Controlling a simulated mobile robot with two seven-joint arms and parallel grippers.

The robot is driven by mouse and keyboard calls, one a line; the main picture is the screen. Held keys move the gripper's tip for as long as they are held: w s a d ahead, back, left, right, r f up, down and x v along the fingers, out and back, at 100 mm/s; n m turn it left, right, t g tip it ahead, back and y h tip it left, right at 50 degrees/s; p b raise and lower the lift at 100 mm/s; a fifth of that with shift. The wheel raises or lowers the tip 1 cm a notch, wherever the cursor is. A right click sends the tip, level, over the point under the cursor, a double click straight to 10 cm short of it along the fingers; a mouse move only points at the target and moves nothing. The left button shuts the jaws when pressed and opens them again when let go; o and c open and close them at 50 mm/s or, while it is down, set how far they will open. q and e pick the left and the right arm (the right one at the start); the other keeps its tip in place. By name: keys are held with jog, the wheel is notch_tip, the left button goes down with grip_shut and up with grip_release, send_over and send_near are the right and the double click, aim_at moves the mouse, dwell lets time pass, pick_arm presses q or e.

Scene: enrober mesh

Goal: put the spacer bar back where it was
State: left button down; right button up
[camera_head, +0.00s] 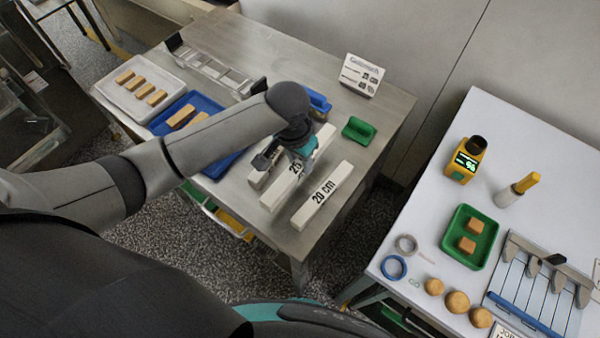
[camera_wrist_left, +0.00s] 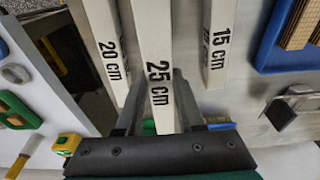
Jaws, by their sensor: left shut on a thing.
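Several pale spacer bars lie side by side on the steel table. My left gripper (camera_head: 296,166) is shut on the bar marked 25 cm (camera_head: 272,200), which also shows between the fingers in the left wrist view (camera_wrist_left: 155,45). I cannot tell whether this bar touches the table. The 20 cm bar (camera_head: 322,195) lies to its right in the head view, apart from it. The 15 cm bar (camera_wrist_left: 222,40) shows on the other side in the left wrist view. In the head view it is mostly hidden behind my gripper. My right gripper is out of view.
The steel table (camera_head: 395,105) also bears a white tray (camera_head: 128,106) and blue tray (camera_head: 160,122) with brown bars, a metal rack (camera_head: 215,70), a card (camera_head: 361,75) and a green holder (camera_head: 358,131). A white table (camera_head: 490,120) with several items stands at right, across a gap.

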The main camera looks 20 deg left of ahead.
aim_at(300, 181)
pick_arm(q)
jog(key=shift+f+b, duration=0.45)
jog(key=shift+f, duration=2.15)
jog(key=shift+f, duration=0.15)
jog(key=c, duration=0.5)
grip_release()
jog(key=r, duration=0.4)
jog(key=s+r+p, duration=0.1)
jog(key=r, duration=0.3)
jog(key=r+p, duration=0.1)
jog(key=r, duration=0.3)
jog(key=shift+s+a+r, duration=0.1)
jog(key=shift+s+a, duration=0.2)
